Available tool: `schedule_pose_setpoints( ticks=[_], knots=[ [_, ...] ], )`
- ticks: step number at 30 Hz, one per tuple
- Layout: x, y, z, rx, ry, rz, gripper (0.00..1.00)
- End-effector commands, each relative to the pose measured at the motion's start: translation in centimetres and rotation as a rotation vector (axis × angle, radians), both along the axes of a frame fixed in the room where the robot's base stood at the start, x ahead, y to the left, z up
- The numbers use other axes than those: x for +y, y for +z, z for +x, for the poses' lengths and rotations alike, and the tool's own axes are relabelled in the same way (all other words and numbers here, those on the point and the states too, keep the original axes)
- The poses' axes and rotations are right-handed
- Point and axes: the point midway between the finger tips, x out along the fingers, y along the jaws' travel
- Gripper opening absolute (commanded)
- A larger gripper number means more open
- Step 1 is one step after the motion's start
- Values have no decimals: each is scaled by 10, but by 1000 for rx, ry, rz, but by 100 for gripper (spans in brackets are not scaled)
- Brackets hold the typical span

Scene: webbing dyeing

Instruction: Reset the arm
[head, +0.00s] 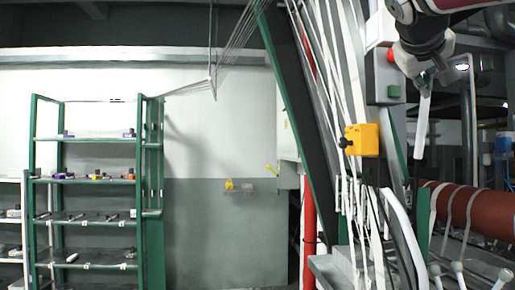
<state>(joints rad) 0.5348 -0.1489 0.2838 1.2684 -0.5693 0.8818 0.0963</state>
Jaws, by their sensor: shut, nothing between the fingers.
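My gripper (427,80) is at the upper right of the head view, at the end of my arm, which comes in from the top right corner. It points downward and is shut and empty. A grey control box (384,68) with a red button (391,55) and a green button (394,91) is just left of my gripper in the picture.
White webbing strands (345,60) run down a dark slanted frame (290,85). A yellow box (362,139) sits among them. A red roller (465,210) lies at the right. A green shelf rack (95,180) with small items stands at the left.

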Motion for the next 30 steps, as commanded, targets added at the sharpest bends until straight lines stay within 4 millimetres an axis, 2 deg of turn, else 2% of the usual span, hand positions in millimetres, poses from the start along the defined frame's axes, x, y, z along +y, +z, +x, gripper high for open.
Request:
schedule_pose_setpoints(
  ticks=[5,8,11,14,20,24,27,30],
  knots=[
    [4,-5,-1,9,6,6,0],
    [19,-26,-6,42,32,32,0],
    [44,-67,-18,104,76,82,0],
    [72,-121,-38,181,125,154,0],
    [121,-234,-96,332,216,314,0],
    [151,-312,-144,434,274,432,0],
    [169,-360,-176,499,308,507,0],
    [182,-396,-202,549,333,566,0]
  ],
)
